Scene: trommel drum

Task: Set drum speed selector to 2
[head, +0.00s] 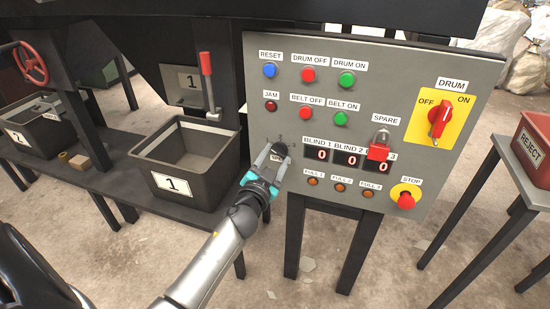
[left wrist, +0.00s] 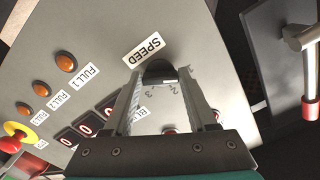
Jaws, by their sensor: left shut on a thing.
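The drum speed selector is a small dark knob (head: 279,149) at the left side of the grey control panel (head: 262,113), mostly hidden by my gripper. In the left wrist view the black knob (left wrist: 159,70) sits between the two fingers, with a SPEED label (left wrist: 143,49) and small printed numbers beside it. A pale mark shows on the knob's edge near the numbers, but I cannot tell surely which number it points to. My left gripper (head: 270,157) is shut on the knob, its fingers on either side of it. My right gripper is not in view.
Several buttons and BLIND displays (head: 348,159) lie right of the knob. A red DRUM switch (head: 439,118) and red STOP button (head: 406,200) are farther right. Bin 1 (head: 172,187) stands close left of my left arm, below a red-handled lever (head: 208,80).

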